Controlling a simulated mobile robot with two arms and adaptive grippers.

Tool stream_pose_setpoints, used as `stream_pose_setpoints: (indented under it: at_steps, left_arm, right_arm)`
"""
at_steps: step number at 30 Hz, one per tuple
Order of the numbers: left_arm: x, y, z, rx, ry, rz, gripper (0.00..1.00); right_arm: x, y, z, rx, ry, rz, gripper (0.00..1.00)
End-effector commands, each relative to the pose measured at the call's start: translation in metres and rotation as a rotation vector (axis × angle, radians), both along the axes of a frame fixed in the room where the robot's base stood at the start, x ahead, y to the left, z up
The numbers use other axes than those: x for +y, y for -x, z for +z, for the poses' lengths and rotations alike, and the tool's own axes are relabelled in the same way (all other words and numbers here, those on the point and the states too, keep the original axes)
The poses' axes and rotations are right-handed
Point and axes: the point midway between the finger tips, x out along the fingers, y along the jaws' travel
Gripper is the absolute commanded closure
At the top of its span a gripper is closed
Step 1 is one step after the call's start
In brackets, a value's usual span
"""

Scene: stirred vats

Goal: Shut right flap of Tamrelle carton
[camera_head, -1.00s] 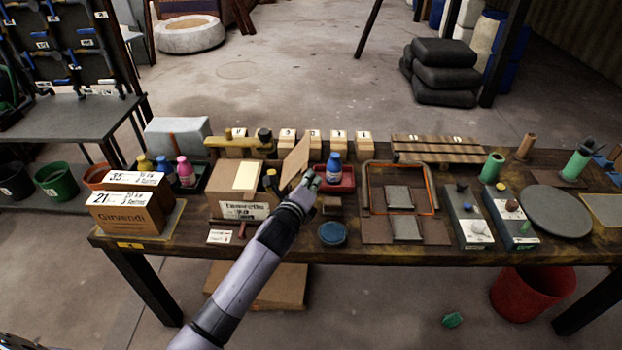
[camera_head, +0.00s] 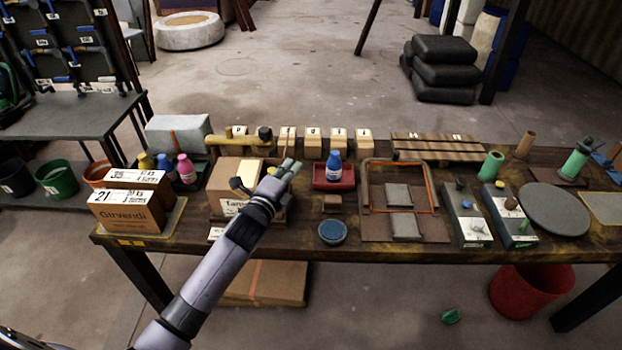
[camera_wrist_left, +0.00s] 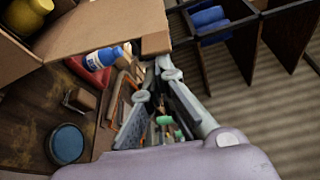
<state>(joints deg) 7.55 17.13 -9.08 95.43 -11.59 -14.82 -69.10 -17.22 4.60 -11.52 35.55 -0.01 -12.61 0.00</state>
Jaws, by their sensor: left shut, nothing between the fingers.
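The Tamrelle carton (camera_head: 222,180) stands on the bench left of centre, its label partly hidden by my left arm. In the left wrist view the flap (camera_wrist_left: 105,28) is a broad tan panel beside the fingertips (camera_wrist_left: 166,70), with a yellow item (camera_wrist_left: 28,14) at upper left. My right gripper is not in view.
A blue bottle (camera_head: 334,166) stands in a red tray (camera_head: 346,183) just right of my gripper. A round blue lid (camera_head: 332,232) lies near the front edge. The Girvendi carton (camera_head: 128,210) stands at left. Small tan boxes (camera_head: 312,140) line the back.

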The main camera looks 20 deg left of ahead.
Motion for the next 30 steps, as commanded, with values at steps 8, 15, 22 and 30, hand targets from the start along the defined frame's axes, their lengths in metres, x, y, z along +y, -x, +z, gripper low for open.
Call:
stream_pose_setpoints:
  at_steps: [8, 15, 22, 30]
  left_arm:
    - [0.034, 0.01, 0.003, -0.073, 0.253, 0.001, 1.0]
    - [0.063, 0.018, 0.001, -0.135, 0.474, 0.001, 1.0]
    - [0.09, 0.026, -0.007, -0.196, 0.684, 0.002, 1.0]
    - [0.119, 0.034, -0.025, -0.266, 0.933, 0.002, 1.0]
  right_arm:
    - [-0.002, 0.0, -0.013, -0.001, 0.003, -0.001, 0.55]
    - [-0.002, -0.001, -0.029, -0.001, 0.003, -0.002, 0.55]
    - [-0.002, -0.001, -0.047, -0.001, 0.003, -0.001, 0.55]
    - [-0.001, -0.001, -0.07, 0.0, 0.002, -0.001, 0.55]
